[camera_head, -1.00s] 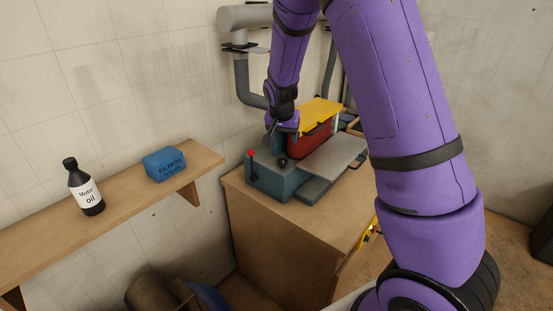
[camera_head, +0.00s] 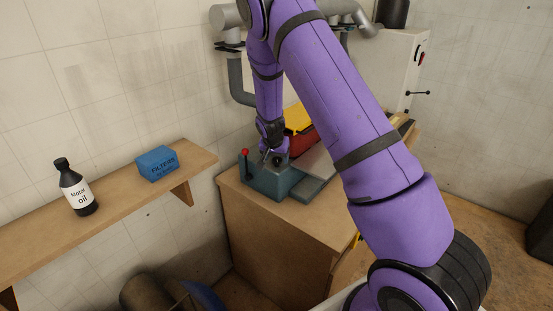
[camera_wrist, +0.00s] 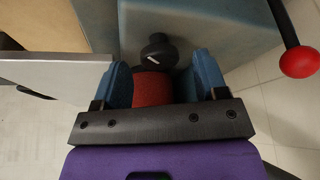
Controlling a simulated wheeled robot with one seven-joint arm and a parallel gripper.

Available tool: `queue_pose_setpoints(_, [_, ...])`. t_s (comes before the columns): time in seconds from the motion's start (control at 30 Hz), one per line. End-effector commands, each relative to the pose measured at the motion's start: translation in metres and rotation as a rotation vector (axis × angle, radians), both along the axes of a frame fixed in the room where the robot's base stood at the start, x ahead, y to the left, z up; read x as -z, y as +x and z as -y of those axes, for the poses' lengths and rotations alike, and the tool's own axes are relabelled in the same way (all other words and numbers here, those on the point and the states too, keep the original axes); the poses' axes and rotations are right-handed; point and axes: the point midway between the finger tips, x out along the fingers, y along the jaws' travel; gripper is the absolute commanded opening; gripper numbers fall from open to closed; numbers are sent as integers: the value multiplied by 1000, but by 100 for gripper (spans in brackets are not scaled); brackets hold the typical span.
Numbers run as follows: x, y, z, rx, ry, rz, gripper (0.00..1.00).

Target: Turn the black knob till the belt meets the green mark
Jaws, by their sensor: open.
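The black knob (camera_wrist: 158,48) with a pale pointer line sits on the blue-grey machine (camera_head: 262,182). My gripper (camera_wrist: 161,68) is open, its two blue fingers on either side just short of the knob in the wrist view, and nothing is between the fingertips. In the head view my gripper (camera_head: 270,153) is low over the machine, beside the knob (camera_head: 279,161). A red surface (camera_wrist: 152,89) shows between the fingers; I cannot tell whether it is the belt. No green mark is visible.
A lever with a red ball (camera_wrist: 299,62) stands close on the right in the wrist view. A grey plate (camera_wrist: 60,72) lies to the left. The machine stands on a wooden cabinet (camera_head: 245,210). A shelf (camera_head: 120,190) holds an oil bottle (camera_head: 76,187) and a blue box (camera_head: 157,163).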

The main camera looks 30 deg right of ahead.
Motion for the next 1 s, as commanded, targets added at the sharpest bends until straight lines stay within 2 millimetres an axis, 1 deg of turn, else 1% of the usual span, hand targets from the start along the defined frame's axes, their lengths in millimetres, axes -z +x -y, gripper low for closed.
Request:
queue_pose_setpoints(0.1, [9,2,3,0,0,0,66])
queue_pose_setpoints(0.2, [12,3,4,0,0,0,66])
queue_pose_setpoints(0.47, [12,4,4,0,0,1,66])
queue_pose_setpoints(0.5, [12,4,4,0,0,1,57])
queue_pose_setpoints(0.67, [12,4,4,0,1,1,20])
queue_pose_setpoints(0.7, [12,4,4,0,1,1,18])
queue_pose_setpoints(1.0, [12,4,3,43,0,0,18])
